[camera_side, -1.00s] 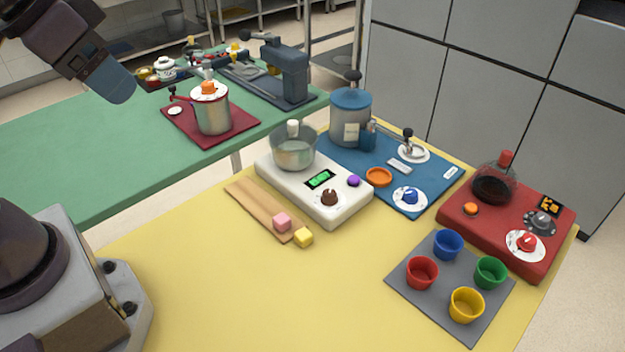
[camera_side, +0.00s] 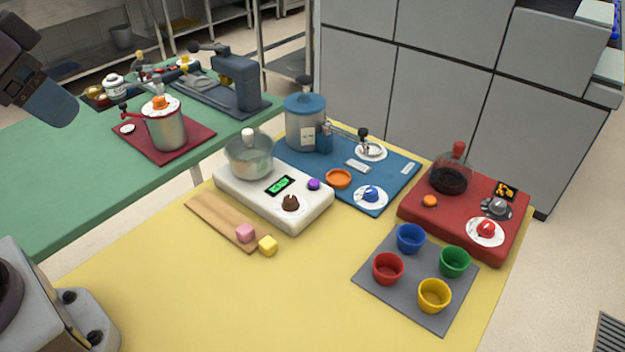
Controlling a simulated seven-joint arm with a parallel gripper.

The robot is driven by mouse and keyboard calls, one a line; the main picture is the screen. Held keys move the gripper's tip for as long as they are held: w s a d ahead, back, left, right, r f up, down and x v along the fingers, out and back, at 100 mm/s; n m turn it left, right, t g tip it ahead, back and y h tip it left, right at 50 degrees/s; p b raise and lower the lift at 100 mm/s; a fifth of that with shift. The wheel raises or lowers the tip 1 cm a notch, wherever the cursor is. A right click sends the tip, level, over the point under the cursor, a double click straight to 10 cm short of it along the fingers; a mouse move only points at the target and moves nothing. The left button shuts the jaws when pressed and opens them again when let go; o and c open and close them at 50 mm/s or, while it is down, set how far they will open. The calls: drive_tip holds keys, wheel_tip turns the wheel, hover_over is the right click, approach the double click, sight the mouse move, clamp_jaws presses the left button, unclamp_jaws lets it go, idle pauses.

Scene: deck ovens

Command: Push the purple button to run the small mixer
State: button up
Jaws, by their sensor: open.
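The small mixer has a white base (camera_side: 235,187) with a clear bowl (camera_side: 249,160) at its left end, a lit green display (camera_side: 279,186) and a brown knob (camera_side: 290,203). The purple button (camera_side: 314,184) sits on the right part of the base and is fully visible. My gripper (camera_side: 55,108) shows at the upper left as a blue-grey end on a dark wrist. It is open, seen side-on, high up and far from the mixer, touching nothing. The gap between its fingers is not visible.
A red appliance (camera_side: 408,208) and several cups stand right. The front yellow tabletop (camera_side: 220,300) is clear.

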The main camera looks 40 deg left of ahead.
clamp_jaws()
idle(1.7)
